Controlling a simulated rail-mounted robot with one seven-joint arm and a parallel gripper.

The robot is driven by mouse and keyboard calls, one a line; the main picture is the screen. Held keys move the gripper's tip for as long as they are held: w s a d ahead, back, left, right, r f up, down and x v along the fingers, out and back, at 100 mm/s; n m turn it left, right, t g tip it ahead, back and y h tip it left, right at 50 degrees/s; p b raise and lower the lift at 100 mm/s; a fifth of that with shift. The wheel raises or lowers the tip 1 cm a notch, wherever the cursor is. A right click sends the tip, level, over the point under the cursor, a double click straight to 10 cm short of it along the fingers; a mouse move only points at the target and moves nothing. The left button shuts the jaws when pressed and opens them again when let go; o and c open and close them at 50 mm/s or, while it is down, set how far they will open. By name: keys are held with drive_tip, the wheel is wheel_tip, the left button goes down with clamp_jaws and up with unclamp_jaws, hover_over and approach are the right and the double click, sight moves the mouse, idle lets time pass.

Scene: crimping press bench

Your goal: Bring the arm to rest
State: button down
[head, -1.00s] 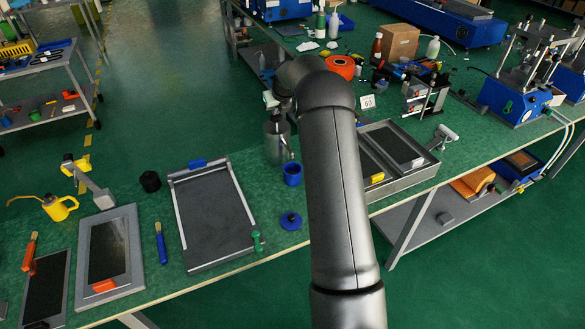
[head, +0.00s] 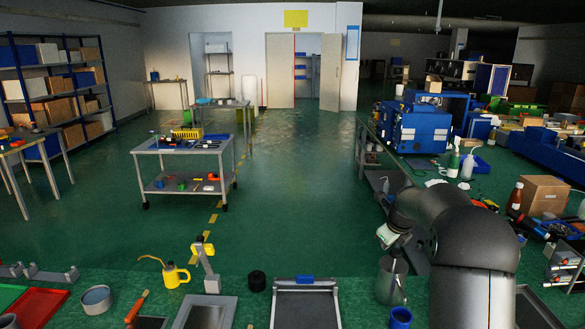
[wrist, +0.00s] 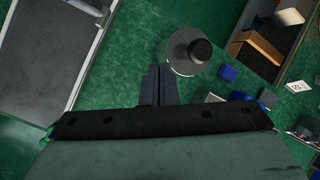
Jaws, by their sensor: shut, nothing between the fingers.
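My gripper (wrist: 158,86) shows in the wrist view with its two dark fingers together and nothing between them. It is above the green bench top. A round metal canister (wrist: 184,62) with a black cap stands just beyond the fingertips, to the right; I cannot tell from this view whether they touch. A metal canister (head: 391,284) stands below the bend of the arm.
A framed tray (head: 305,306) with a blue clip lies on the front bench, with a blue cup (head: 400,317) to its right. A yellow oil can (head: 175,275) stands left. A wheeled trolley (head: 184,152) stands beyond, with open floor around it. A cardboard box (head: 544,195) is right.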

drive_tip(key=s+a+r+n+g, duration=0.1)
drive_tip(key=s+a+r+n, duration=0.1)
drive_tip(key=s+a+n, duration=0.4)
drive_tip(key=s+a+r+n, duration=0.2)
drive_tip(key=s+n, duration=0.2)
drive_tip(key=s, duration=0.5)
drive_tip(key=s+a+r+n+g, duration=0.1)
drive_tip(key=s+a+r+n, duration=0.1)
drive_tip(key=s+a+n, duration=0.4)
drive_tip(key=s+f+n+g, duration=0.1)
drive_tip(key=s+f+n, duration=0.1)
drive_tip(key=s+n, duration=0.4)
drive_tip(key=s+a+f+n+g, duration=0.1)
drive_tip(key=s+n, duration=0.6)
drive_tip(key=s, duration=1)
drive_tip(key=shift+a+f, duration=0.2)
drive_tip(key=shift+f, duration=0.55)
